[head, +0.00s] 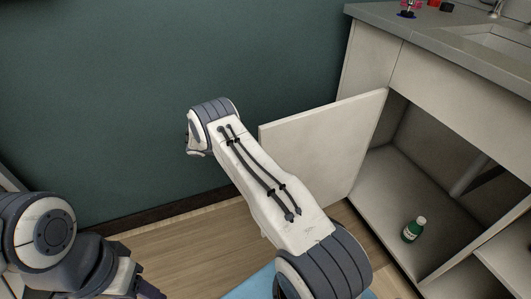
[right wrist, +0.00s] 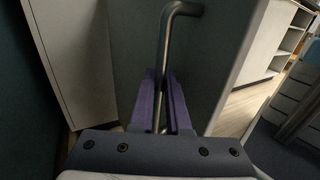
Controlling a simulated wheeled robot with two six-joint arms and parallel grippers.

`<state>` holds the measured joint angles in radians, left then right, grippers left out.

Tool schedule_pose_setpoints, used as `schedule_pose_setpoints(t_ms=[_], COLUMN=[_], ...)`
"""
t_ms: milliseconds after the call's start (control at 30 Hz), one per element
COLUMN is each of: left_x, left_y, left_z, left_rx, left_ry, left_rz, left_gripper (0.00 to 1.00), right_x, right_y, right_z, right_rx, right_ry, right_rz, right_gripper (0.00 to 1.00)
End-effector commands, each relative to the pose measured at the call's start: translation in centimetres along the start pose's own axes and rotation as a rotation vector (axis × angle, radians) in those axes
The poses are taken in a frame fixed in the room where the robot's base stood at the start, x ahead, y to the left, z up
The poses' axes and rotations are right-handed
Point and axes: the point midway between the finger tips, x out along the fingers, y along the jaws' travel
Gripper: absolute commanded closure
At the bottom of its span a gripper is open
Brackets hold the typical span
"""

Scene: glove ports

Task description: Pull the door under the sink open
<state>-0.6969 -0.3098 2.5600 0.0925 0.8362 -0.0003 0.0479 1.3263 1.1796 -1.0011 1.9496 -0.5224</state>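The door under the sink (head: 325,140) is a pale panel, swung wide open to the left of the cabinet (head: 375,200) in the head view. Its handle is a metal bar (right wrist: 163,50) in the right wrist view. My right gripper (right wrist: 162,100) has its purple fingers on either side of this bar, close against it. In the head view my right arm crosses in front of the door and hides the hand and handle. My left gripper (head: 145,291) is at the bottom left, mostly cut off by the frame edge.
A green bottle (head: 413,230) stands inside the open cabinet. A grey countertop (head: 430,30) with a sink (head: 500,38) and small coloured items is above it. A dark green wall (head: 130,90) is behind the door. Wooden floor (head: 180,240) and a blue mat (head: 258,284) lie below.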

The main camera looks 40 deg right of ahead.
Motion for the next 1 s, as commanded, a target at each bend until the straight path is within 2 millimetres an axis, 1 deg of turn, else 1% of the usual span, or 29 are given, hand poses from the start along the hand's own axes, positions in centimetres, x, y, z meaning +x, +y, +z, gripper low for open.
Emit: schedule_pose_setpoints(t_ms=[33,400,433,500,1000], left_x=[0.08,0.05,0.05,0.05,0.08], left_y=[0.0,0.0,0.0,0.0,-0.01], left_z=[0.01,0.01,0.01,0.0,0.0], left_rx=[0.0,0.0,0.0,0.0,0.0], left_ry=[0.0,0.0,0.0,0.0,0.0], left_rz=[0.0,0.0,0.0,0.0,0.0], left_gripper=[0.5,0.5,0.5,0.5,0.5], right_x=[0.32,-0.15,-0.18,-0.23,-0.27], right_y=[0.2,0.14,0.13,0.11,0.03], right_z=[-0.08,0.0,0.0,0.0,-0.01], right_rx=[0.0,0.0,0.0,0.0,0.001], right_ry=[-0.001,-0.001,-0.001,-0.001,0.0], right_rz=[-0.005,-0.001,0.0,0.0,-0.002], right_gripper=[1.0,1.0,0.78,0.55,0.55])
